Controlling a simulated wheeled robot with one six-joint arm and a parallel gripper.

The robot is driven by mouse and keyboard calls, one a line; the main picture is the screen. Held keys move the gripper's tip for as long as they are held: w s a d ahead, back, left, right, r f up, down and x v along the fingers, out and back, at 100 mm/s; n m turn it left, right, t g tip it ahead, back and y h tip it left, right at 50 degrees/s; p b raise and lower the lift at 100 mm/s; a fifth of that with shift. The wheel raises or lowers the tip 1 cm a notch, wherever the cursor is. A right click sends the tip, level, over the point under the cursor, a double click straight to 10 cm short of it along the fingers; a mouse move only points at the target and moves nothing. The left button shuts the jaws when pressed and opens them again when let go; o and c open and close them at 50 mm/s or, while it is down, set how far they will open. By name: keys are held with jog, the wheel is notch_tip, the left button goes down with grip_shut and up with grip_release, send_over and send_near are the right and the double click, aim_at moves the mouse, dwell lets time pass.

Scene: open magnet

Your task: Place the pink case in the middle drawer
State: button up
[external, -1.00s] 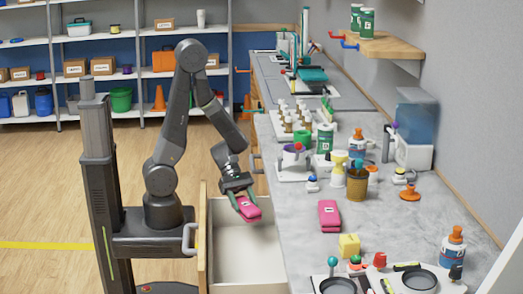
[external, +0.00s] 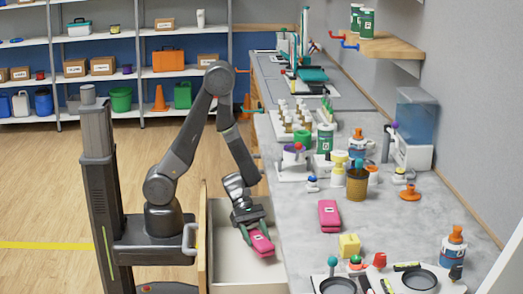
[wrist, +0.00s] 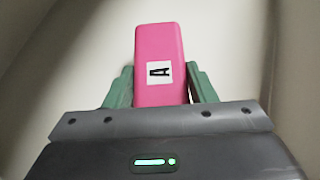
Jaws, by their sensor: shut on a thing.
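A pink case (external: 261,243) is held in my gripper (external: 252,233), which is shut on it. The case hangs tilted inside the open drawer (external: 226,265), over its pale floor. In the wrist view the pink case (wrist: 158,60) carries a white label with a black letter A, and the green fingers of my gripper (wrist: 160,88) press on both its sides. Whether the case touches the drawer floor I cannot tell. A second pink case (external: 329,214) lies on the grey counter to the right of the drawer.
The counter (external: 290,225) edge borders the drawer on the right. A yellow block (external: 348,246), a brown cup (external: 357,184) and several bottles stand on the counter. The drawer's front panel and handle (external: 189,239) are on the left, near my base. The visible drawer floor looks empty.

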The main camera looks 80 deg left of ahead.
jog(key=shift+f+b, duration=0.95)
jog(key=shift+f, duration=0.85)
jog(key=shift+f, duration=0.15)
jog(key=o, duration=1)
jog(key=shift+r, duration=0.25)
jog(key=p+v, duration=0.1)
jog(key=v, duration=1.1)
